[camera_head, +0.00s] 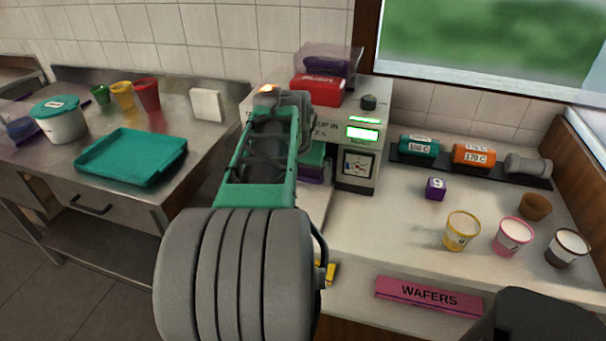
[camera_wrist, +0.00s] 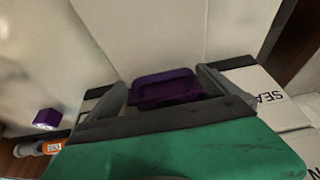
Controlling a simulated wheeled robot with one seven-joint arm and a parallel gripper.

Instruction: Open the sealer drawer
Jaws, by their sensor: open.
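The sealer (camera_head: 360,125) is a pale machine with green lit displays, standing against the tiled wall behind my arm in the head view. A purple part (camera_head: 312,174) shows low on its front beside my arm; my arm hides much of the rest. In the wrist view, a purple handle-like piece (camera_wrist: 165,88), apparently the drawer's, lies between the fingers of my gripper (camera_wrist: 163,82). The fingers are apart, one on each side of it, and I cannot tell whether they touch it. White panels with partly cut-off lettering show at right. My fingertips are hidden in the head view.
A red push block (camera_head: 317,91) sits on the sealer. To the right are a purple cube (camera_head: 436,188), a yellow cup (camera_head: 461,231), a pink cup (camera_head: 513,236) and a pink wafers box (camera_head: 428,296). A teal tray (camera_head: 132,157) lies on the left steel table.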

